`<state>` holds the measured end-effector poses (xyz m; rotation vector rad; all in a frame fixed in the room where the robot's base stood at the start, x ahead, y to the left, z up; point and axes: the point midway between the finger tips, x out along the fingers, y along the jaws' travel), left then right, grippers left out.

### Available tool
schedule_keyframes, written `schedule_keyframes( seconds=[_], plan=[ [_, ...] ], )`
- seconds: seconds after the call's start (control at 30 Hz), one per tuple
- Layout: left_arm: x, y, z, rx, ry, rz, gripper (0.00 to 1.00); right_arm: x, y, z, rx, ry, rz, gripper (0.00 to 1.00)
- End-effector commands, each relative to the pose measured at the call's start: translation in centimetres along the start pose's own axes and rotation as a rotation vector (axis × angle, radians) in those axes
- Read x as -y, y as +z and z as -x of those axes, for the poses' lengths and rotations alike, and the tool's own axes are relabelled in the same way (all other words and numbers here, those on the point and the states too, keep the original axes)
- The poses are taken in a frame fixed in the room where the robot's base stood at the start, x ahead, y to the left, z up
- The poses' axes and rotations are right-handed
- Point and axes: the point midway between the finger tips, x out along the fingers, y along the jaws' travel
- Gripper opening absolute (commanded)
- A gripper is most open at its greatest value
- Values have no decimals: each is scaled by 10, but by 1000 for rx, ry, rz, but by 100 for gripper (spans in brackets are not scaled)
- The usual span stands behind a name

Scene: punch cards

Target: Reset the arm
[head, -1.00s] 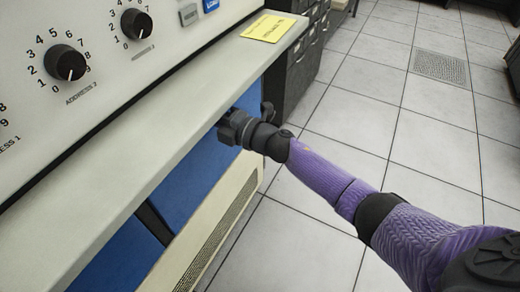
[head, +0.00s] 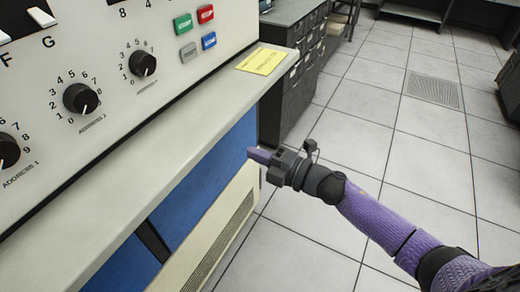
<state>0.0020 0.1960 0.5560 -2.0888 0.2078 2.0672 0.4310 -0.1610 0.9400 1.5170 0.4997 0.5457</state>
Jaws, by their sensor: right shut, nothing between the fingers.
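My right arm, with purple links and dark joints, comes in from the lower right. My right gripper (head: 258,155) is shut and empty. Its dark body and purple fingers point left, towards the blue front panel (head: 205,180) of the console. It is just below and to the right of the ledge's front edge in the picture; I cannot tell whether the fingertips touch the panel. My left gripper is not in view.
The console ledge (head: 150,150) runs diagonally under the control panel, which has black dials (head: 80,98) and coloured buttons (head: 183,22). A yellow card (head: 261,61) lies at its far end. Dark cabinets (head: 292,92) stand behind. Tiled floor (head: 400,150) at right is open.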

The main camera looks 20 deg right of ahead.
Motion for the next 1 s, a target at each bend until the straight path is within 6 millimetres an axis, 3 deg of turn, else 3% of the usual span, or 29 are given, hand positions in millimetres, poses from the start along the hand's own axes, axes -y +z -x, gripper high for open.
schedule_keyframes(
  seconds=[0.17, 0.27, 0.37, 0.4, 0.47, 0.5, 0.6, 0.7, 0.8, 0.9, 1.0],
  plan=[
    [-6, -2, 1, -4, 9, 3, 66, 0, 0, 6, 2, -1, -2, 0],
    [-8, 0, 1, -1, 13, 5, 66, 27, 8, 14, 81, -43, -105, 0],
    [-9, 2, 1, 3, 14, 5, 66, 104, 18, 45, 298, -163, -379, 0],
    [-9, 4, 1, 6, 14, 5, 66, 142, 16, 65, 408, -226, -506, 0],
    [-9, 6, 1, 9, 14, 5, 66, 196, 4, 101, 570, -321, -685, 0],
    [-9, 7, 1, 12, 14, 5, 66, 229, -9, 127, 674, -385, -793, 0],
    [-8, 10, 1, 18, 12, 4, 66, 297, -56, 195, 929, -544, -1032, 0],
    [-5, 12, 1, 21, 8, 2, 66, 343, -119, 264, 1169, -702, -1225, 0],
    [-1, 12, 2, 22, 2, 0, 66, 365, -178, 320, 1368, -836, -1358, 0],
    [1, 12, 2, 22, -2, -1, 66, 371, -221, 355, 1500, -927, -1433, 0],
    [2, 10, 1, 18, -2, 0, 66, 372, -242, 372, 1564, -969, -1466, 0]
  ],
)
